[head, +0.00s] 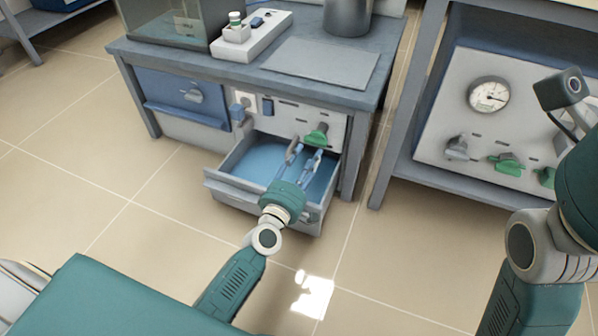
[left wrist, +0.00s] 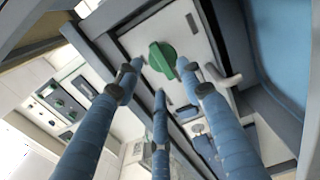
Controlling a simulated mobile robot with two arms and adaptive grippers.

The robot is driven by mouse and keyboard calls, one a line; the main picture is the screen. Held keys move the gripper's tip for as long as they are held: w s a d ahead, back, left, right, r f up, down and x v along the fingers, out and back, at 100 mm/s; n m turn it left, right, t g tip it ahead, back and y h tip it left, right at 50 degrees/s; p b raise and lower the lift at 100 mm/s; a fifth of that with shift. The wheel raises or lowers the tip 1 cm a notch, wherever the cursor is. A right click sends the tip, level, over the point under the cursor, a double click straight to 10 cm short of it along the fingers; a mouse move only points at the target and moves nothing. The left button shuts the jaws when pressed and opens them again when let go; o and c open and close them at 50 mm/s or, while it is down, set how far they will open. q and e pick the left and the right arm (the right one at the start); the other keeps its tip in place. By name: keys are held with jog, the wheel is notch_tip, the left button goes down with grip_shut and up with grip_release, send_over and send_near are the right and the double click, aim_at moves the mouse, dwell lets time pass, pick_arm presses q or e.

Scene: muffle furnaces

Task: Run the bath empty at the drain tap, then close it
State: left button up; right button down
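A tap with a green handle (head: 317,134) sits on the light front panel of the bench, above the right side of an open drawer (head: 262,196) with a blue inside. The green handle also shows in the left wrist view (left wrist: 162,59). My left gripper (head: 304,152) reaches over the drawer toward this tap. Its blue fingers are spread, with tips on either side of the handle; whether they touch it I cannot tell. A glass tank (head: 165,22) stands on the bench top at the left; its contents are unclear. My right gripper is not in view.
A white block with small items (head: 250,38), a flat grey plate (head: 320,64) and a metal pot (head: 347,15) are on the bench top. A second bench at the right carries a panel with a round gauge (head: 488,95) and green-handled valves (head: 506,162). The tiled floor is clear.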

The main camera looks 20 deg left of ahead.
pick_arm(q)
jog(key=s, duration=0.7)
jog(key=shift+a, duration=0.15)
jog(key=shift+w, duration=0.1)
